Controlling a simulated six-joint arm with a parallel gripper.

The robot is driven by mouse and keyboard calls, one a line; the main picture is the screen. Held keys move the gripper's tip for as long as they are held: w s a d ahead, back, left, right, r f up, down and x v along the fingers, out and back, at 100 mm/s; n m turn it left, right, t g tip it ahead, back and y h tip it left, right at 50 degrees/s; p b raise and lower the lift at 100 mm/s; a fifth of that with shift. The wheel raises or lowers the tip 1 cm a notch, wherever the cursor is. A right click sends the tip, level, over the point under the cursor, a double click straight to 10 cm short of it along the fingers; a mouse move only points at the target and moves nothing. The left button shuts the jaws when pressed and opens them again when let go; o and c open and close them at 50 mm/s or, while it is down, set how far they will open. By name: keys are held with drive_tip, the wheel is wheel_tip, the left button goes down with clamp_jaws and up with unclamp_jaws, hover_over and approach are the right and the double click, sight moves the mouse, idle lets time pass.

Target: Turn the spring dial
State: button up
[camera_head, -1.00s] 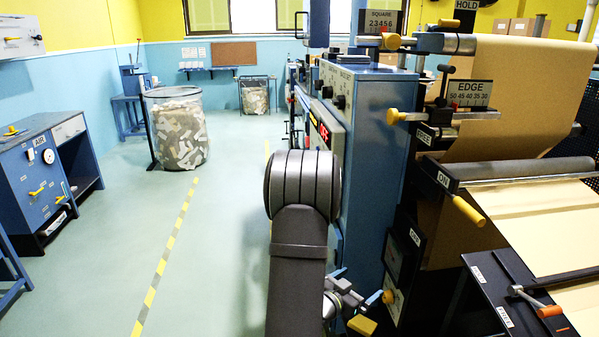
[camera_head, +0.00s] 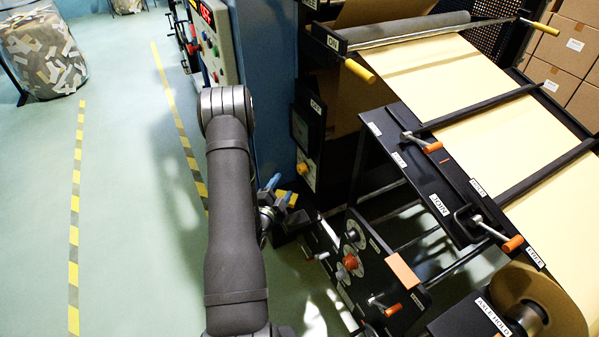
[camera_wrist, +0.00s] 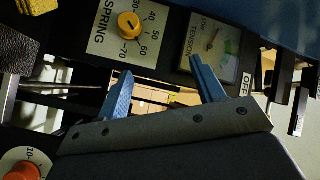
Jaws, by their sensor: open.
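The spring dial (camera_wrist: 129,24) is a round yellow knob on a white plate marked SPRING, with a printed number scale, in the upper left of the wrist view. In the head view a small yellow knob (camera_head: 303,169) on the dark machine panel appears to be this dial; its lettering is too small to read. My gripper (camera_wrist: 161,68) has two blue fingers spread apart with nothing between them. In the wrist view the dial lies beyond the left fingertip, apart from it. In the head view my gripper (camera_head: 281,190) is just below and left of the knob.
A tension gauge (camera_wrist: 213,45) sits right of the dial. A red knob (camera_wrist: 22,172) is at the lower left of the wrist view. In the head view a lower panel with cranks (camera_head: 352,262) and the paper table (camera_head: 440,205) stand right of my arm. Open floor lies left.

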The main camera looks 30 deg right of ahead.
wheel_tip(320, 180, down, 7)
drive_tip(key=s+m+t, duration=0.1)
drive_tip(key=s+m, duration=0.1)
drive_tip(key=m, duration=0.3)
approach(300, 171)
drive_tip(key=x, duration=0.9)
drive_tip(key=shift+w+d+f, duration=0.1)
drive_tip(key=shift+w+d, duration=0.15)
drive_tip(key=c, duration=0.8)
